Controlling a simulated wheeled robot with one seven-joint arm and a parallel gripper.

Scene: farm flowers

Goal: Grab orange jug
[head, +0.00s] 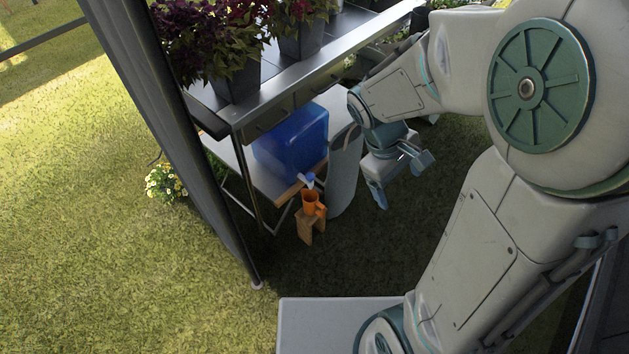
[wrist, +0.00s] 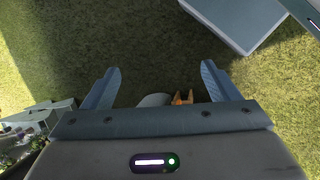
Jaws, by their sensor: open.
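A tall grey cylinder (head: 345,172) stands right beside the jug. A blue container (head: 290,143) sits on the lower shelf (head: 232,150) behind it. Potted plants (head: 232,75) fill the table above. A dark post (head: 190,140) rises at left. Open grass lies in front.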

